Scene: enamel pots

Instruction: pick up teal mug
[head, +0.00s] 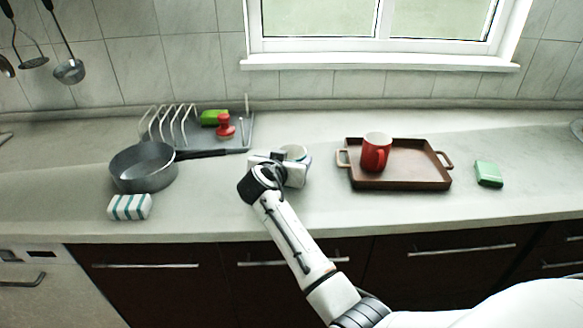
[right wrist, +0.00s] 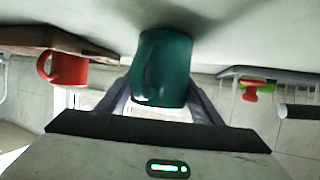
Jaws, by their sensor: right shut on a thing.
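The teal mug (right wrist: 163,68) is between the two fingers of my right gripper (right wrist: 160,98) in the right wrist view. The gripper is shut on it. In the head view the mug's pale inside and rim (head: 296,151) show just beyond my right gripper (head: 285,170), which hides most of its body. The mug is at the counter, left of the brown tray. I cannot tell whether its base touches the counter. My left gripper is not in view.
The brown tray (head: 412,184) holds a red mug (head: 376,152). A green-and-white sponge (head: 489,173) lies right of it. The front counter between is clear.

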